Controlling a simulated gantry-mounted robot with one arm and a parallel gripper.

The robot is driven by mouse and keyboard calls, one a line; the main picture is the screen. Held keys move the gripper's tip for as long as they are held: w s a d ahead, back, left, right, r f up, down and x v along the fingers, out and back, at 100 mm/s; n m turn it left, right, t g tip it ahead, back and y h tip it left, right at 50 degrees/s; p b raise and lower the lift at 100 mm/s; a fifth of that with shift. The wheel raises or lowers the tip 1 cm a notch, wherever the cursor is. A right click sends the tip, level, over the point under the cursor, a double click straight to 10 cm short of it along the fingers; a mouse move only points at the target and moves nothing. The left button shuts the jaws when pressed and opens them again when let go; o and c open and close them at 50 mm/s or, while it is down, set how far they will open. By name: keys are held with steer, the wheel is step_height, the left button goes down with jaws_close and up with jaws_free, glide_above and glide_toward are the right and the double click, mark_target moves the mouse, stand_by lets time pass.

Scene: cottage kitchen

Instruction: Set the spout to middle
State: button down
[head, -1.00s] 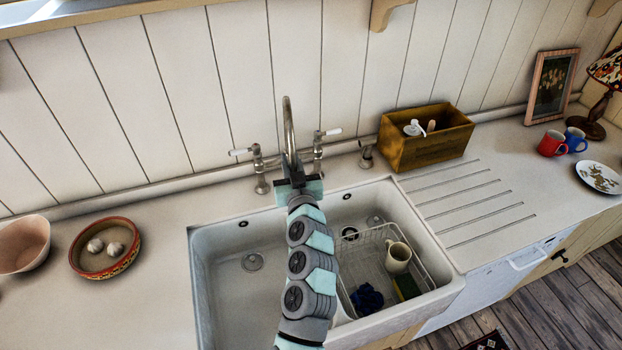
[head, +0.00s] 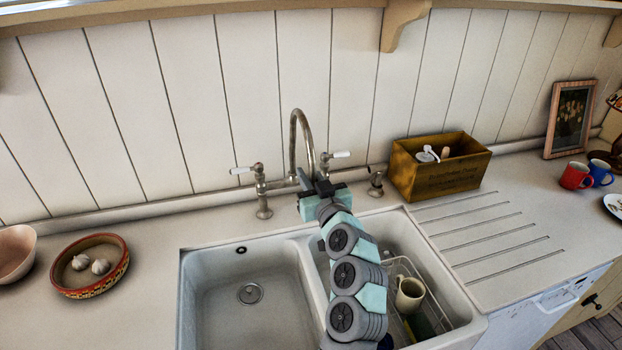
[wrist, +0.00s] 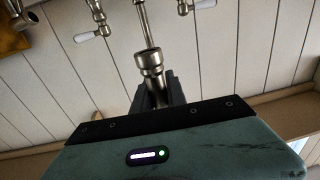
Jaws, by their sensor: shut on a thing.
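The metal spout (head: 294,135) rises in a tall arch between two taps with white lever handles behind the double sink (head: 188,290). Its outlet end hangs toward the sink, turned somewhat to the right in the head view. My gripper (head: 308,184) is shut on the spout near this lower end. In the wrist view the spout's collar (wrist: 150,62) sits at my gripper's fingers (wrist: 157,90). My arm hides part of the sink divider and right basin, so the outlet's exact place over them is hard to tell.
The left lever tap (head: 260,190) and right lever tap (head: 326,163) stand close beside the spout. A wooden box (head: 440,180) is to the right at the back. A bowl with garlic (head: 90,283) is at left. A wire rack with a mug (head: 409,295) is in the right basin.

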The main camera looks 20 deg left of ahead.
steer(key=shift+f, duration=0.1)
steer(key=c, duration=1.3)
jaws_free()
steer(key=shift+c, duration=0.2)
steer(key=v, duration=1)
steer(key=shift+s+d, duration=0.25)
steer(key=shift+s, duration=0.05)
